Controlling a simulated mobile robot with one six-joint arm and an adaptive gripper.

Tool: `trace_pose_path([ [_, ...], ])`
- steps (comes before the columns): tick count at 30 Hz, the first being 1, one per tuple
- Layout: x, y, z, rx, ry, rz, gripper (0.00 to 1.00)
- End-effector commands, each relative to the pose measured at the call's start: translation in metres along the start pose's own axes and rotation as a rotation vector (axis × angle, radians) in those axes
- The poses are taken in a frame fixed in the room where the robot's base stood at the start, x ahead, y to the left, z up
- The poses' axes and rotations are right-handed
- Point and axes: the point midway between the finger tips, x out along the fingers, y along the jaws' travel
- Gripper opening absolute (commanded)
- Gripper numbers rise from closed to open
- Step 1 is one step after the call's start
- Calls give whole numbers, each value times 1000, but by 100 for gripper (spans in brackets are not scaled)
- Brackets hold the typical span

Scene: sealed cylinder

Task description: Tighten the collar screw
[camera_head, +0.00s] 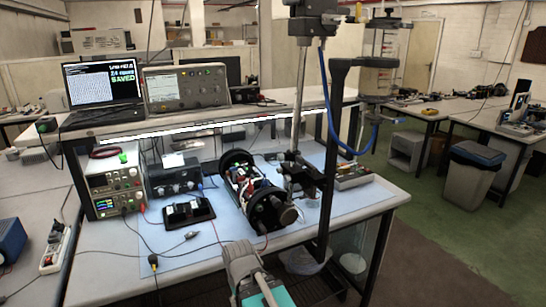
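A dark cylinder (244,181) with round end flanges lies on the blue mat of the workbench, at the middle of the head view. Red and pale parts show between its flanges. A round metallic piece (288,215) is at its near right end. The collar screw is too small to make out. A grey and teal part of my arm rises from the bottom edge, in front of the bench and below the cylinder in the picture. I see no gripper fingers, so I cannot tell where my gripper is relative to the screw.
A metal rod (298,110) and a black upright (331,150) stand close right of the cylinder. Bench instruments (116,187) and a small black tray (184,212) are to its left. Loose cables (190,235) cross the mat. A shelf with a laptop (101,84) runs behind.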

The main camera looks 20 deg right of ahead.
Motion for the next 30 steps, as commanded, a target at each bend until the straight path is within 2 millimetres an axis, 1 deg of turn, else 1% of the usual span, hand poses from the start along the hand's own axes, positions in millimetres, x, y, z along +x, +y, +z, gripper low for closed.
trace_pose_path([
  [7, 0, 0, 0, 0, 0, 0, 57],
  [8, 0, 0, 0, 0, 0, 0, 59],
  [10, 0, 0, 0, -1, 0, 1, 72],
  [11, 0, 0, -1, -4, 0, 3, 73],
  [14, -3, 3, -4, -22, -2, 20, 73],
  [17, -7, 7, -12, -60, -6, 60, 73],
  [20, -15, 16, -24, -128, -16, 129, 73],
  [23, -27, 29, -41, -226, -38, 224, 73],
  [26, -43, 44, -61, -346, -76, 341, 73],
  [30, -74, 65, -92, -526, -161, 518, 73],
])
